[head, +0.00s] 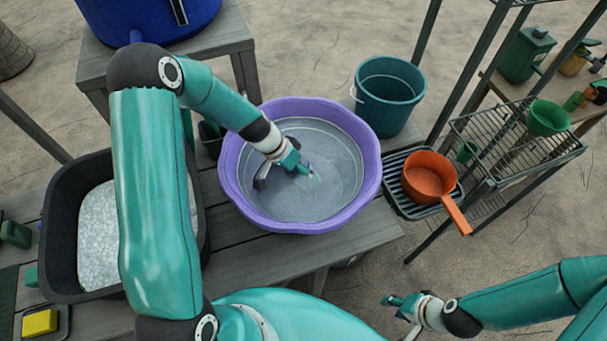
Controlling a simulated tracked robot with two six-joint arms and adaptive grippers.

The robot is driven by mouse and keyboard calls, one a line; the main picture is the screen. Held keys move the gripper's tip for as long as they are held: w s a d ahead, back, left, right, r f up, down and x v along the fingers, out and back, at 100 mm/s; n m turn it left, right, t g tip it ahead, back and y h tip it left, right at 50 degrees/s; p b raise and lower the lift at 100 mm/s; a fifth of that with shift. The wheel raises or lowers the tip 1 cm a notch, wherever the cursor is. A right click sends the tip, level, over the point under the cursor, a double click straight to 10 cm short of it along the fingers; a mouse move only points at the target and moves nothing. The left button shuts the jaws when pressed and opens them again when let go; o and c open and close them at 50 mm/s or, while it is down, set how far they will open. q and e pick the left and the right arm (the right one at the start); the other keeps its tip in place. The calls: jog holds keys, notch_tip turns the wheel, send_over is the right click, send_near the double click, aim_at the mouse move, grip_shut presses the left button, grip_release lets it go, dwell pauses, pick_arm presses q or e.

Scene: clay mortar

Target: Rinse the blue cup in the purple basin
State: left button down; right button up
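The purple basin (232,190) stands on the wooden bench and holds greyish water. My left gripper (285,172) reaches down into the basin, with its fingertips at or in the water. A dark finger and a teal finger show there, and a small pale spot lies beside the teal one. I cannot make out a blue cup in or near the gripper, and cannot tell whether it holds anything. My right gripper (402,314) is at the lower right, away from the basin, with its fingers apart and nothing seen between them.
A teal bucket (388,97) stands behind the basin. An orange pan (429,178) sits on a dark rack to its right. A black tub (62,235) with pale contents is at left, near a yellow sponge (39,322). A blue tank (150,18) stands on a stool behind.

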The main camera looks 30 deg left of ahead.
pick_arm(q)
jog(key=shift+s+a+b, duration=0.2)
jog(key=shift+s+a, duration=0.05)
jog(key=shift+a, duration=0.25)
jog(key=shift+s+a+b, duration=0.2)
jog(key=shift+s+a, duration=0.05)
jog(key=shift+a, duration=0.2)
jog(key=shift+w+d, duration=0.3)
jog(key=shift+d, duration=0.3)
jog(key=shift+w+d, duration=0.25)
jog(key=shift+d, duration=0.3)
jog(key=shift+s+a+b, duration=0.3)
jog(key=shift+a+b, duration=0.1)
jog(key=shift+a, duration=0.2)
jog(key=shift+s+a+b, duration=0.25)
jog(key=shift+a+b, duration=0.15)
jog(key=shift+a, duration=0.15)
jog(key=shift+w+d+b, duration=0.3)
jog(key=shift+d, duration=0.3)
notch_tip(320, 180, up, 20)
jog(key=p, duration=1.1)
